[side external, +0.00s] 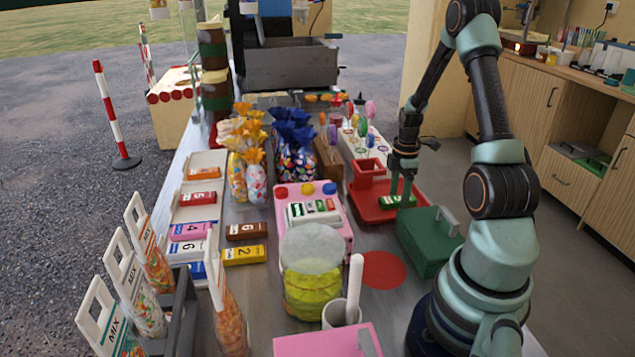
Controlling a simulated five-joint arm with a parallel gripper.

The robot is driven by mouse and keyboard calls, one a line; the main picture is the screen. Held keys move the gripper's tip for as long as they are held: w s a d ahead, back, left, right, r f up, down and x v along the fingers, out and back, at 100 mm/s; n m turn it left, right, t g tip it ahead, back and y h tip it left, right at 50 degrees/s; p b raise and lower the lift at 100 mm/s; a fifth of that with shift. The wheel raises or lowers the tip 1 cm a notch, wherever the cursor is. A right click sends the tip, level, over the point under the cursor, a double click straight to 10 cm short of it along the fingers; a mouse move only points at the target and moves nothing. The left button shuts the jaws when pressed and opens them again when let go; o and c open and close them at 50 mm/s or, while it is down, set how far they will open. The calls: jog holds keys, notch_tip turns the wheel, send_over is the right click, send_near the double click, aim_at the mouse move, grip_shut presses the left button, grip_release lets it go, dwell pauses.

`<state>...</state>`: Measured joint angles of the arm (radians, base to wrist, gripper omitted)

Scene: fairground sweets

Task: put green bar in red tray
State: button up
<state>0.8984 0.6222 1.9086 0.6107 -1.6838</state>
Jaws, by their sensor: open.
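The green bar (392,202) lies in the red tray (368,211), toward its right side. The tray is shallow, with a raised red block at its back left. My gripper (402,194) points down over the tray from above. Its jaws are open, with the fingers right at the green bar, and they hide part of it. I cannot tell whether a finger touches the bar.
A dark green box (428,238) with a handle stands just in front of the tray. A pink machine (346,232) with coloured knobs is to the left. Numbered bars, including a brown bar (246,231) and a yellow bar (244,255), lie further left.

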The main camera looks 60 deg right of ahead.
aim_at(398, 198)
notch_tip(398, 198, up, 11)
jog(key=w+a+r+m+t, duration=0.1)
jog(key=w+a+r+m, duration=0.1)
jog(key=w+a+r, duration=0.35)
jog(key=s+a+r+m+t, duration=0.1)
jog(key=a+r+m+t, duration=0.1)
jog(key=a, duration=1.1)
jog(key=s+a+r+m+t, duration=0.1)
jog(key=a+r+m, duration=0.4)
jog(key=a, duration=0.8)
jog(key=shift+r+t, duration=0.15)
jog(key=shift+t, duration=0.65)
